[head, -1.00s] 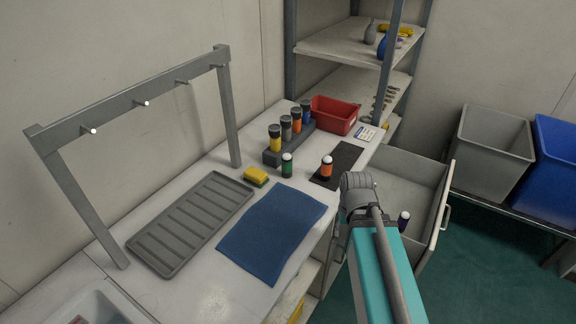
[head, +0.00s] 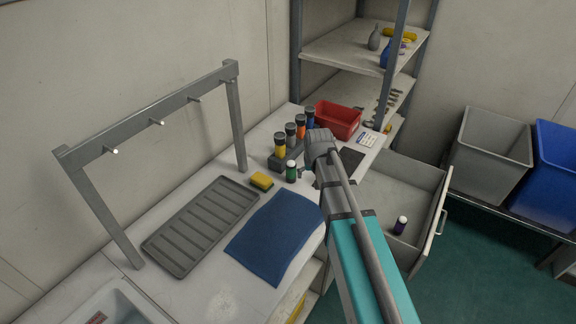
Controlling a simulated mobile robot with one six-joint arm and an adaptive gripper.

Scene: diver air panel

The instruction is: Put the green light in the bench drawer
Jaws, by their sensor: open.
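The green light (head: 291,172) stands upright on the bench, in front of the rack of lights and right of the yellow sponge. My gripper (head: 306,175) is just right of it in the picture, open and mostly hidden behind my own wrist. A small gap shows between them, but I cannot tell their distance in depth. The bench drawer (head: 437,212) is pulled open at the right end of the bench. A dark purple light (head: 400,225) stands inside it.
The rack (head: 279,163) holds several lights behind the green one. A red bin (head: 338,119), a dark mat (head: 351,158), a yellow sponge (head: 261,181), a blue cloth (head: 274,238) and a grey tray (head: 200,226) lie around. A peg frame (head: 150,113) stands left.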

